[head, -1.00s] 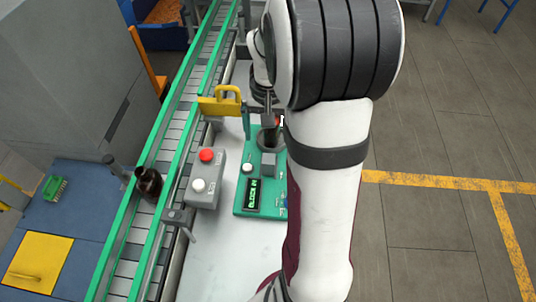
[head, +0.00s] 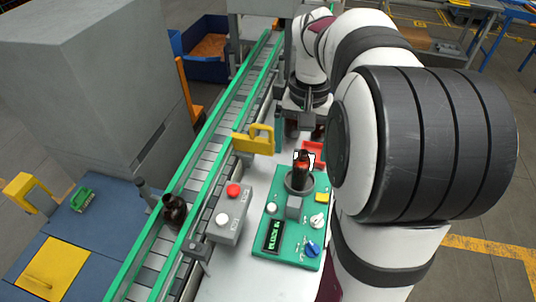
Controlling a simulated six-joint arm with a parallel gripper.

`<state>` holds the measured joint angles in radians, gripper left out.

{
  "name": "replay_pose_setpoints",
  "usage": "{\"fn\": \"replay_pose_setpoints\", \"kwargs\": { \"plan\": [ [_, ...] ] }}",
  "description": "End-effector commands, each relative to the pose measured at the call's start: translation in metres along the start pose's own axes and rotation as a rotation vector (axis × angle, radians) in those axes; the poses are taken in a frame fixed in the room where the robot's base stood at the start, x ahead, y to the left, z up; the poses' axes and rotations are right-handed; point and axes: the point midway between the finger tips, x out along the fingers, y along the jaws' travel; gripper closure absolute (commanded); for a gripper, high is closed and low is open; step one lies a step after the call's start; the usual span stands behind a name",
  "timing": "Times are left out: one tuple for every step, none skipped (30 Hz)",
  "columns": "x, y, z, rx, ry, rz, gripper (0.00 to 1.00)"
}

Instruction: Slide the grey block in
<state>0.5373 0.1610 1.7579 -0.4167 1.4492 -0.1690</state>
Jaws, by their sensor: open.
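The grey block (head: 294,207) sits on the green board (head: 285,245), against the near side of a dark round holder (head: 291,184). An amber bottle (head: 304,161) stands upright at this holder. The board's small screen (head: 273,235) shows green text that seems to read "BLOCK IN". My gripper (head: 307,122) is open, beyond the bottle and apart from the block; its fingertips are small and partly hidden. My arm covers the area right of the board.
A conveyor with green rails (head: 205,155) runs along the left, with another amber bottle (head: 174,211) on it. A grey button box (head: 231,214) and a yellow handle (head: 254,139) stand between conveyor and board. A red tray (head: 314,153) lies behind the holder.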

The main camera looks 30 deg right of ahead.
Motion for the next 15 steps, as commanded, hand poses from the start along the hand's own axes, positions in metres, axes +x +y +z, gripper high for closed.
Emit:
{"fn": "replay_pose_setpoints", "kwargs": {
  "plan": [
    [-0.001, 0.000, 0.000, 0.000, 0.000, 0.000, 0.00],
    [-0.001, -0.001, 0.002, -0.002, -0.001, -0.001, 0.00],
    [-0.002, -0.006, 0.010, -0.013, -0.002, -0.005, 0.00],
    [-0.003, -0.012, 0.021, -0.027, -0.003, -0.010, 0.00],
    [-0.005, -0.020, 0.037, -0.046, -0.007, -0.019, 0.00],
    [-0.005, -0.030, 0.066, -0.080, -0.014, -0.033, 0.00],
    [-0.005, -0.038, 0.091, -0.107, -0.022, -0.045, 0.00],
    [-0.003, -0.043, 0.117, -0.136, -0.031, -0.056, 0.00],
    [0.001, -0.047, 0.150, -0.171, -0.043, -0.071, 0.00],
    [0.006, -0.048, 0.174, -0.197, -0.052, -0.080, 0.00],
    [0.011, -0.047, 0.195, -0.219, -0.062, -0.089, 0.00],
    [0.018, -0.044, 0.220, -0.246, -0.076, -0.098, 0.00],
    [0.024, -0.041, 0.236, -0.263, -0.085, -0.104, 0.00],
    [0.028, -0.037, 0.248, -0.277, -0.092, -0.108, 0.00],
    [0.034, -0.034, 0.261, -0.290, -0.101, -0.113, 0.04]
  ]
}}
